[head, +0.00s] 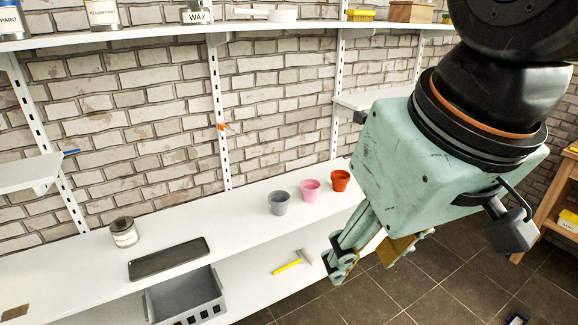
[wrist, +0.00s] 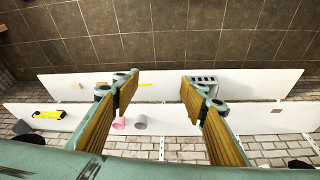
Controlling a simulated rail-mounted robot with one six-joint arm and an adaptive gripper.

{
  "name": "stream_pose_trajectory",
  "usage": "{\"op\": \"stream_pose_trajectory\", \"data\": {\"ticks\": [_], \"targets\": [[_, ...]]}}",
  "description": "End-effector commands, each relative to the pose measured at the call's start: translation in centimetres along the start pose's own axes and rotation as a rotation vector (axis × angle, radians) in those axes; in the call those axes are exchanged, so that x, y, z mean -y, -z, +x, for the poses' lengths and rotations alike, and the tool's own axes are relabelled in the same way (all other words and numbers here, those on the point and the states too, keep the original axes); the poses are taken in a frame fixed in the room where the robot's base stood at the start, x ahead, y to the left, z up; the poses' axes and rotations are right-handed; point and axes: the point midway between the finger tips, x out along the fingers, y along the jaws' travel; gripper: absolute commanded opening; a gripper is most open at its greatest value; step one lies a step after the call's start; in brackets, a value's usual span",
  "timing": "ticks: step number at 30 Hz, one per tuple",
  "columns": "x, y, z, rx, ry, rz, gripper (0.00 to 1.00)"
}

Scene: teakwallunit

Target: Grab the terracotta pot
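The terracotta pot (head: 340,181) stands upright on the white lower shelf (head: 180,223), at the right end of a row of three pots. The pink pot (head: 310,190) is just left of it, and the grey pot (head: 278,203) is left of that. My gripper (head: 365,262) is open and empty, in front of the shelf and lower right of the pots in the head view. In the wrist view the open fingers (wrist: 157,95) frame the shelves. The pink pot (wrist: 118,124) and grey pot (wrist: 141,122) show there; I cannot see the terracotta pot, probably hidden by the left finger.
A can (head: 124,233) and a dark tray (head: 169,259) are on the shelf's left. A grey crate (head: 185,300) and a yellow-handled hammer (head: 290,265) lie on the shelf below. A small side shelf (head: 372,101) juts out above right of the pots.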

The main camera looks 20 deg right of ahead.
Motion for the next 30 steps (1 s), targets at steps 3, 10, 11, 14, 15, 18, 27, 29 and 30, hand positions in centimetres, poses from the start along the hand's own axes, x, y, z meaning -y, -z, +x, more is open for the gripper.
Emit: {"op": "stream_pose_trajectory", "data": {"ticks": [3,10,11,14,15,18,27,29,30], "targets": [[0.00,0.00,0.00,0.000,0.000,0.000,0.40],[0.00,0.00,-0.01,0.000,0.000,0.000,0.48],[0.00,0.00,-0.01,0.000,0.000,0.000,0.51],[0.00,0.00,0.00,0.000,0.000,0.000,0.60],[0.00,0.00,0.00,0.000,0.000,0.000,0.60],[0.00,0.00,0.00,0.000,0.000,0.000,0.60],[0.01,0.01,-0.01,0.000,0.000,0.000,0.60],[0.01,0.01,-0.01,0.000,0.000,0.000,0.60],[0.01,0.01,-0.01,0.000,0.000,0.000,0.60]]}}
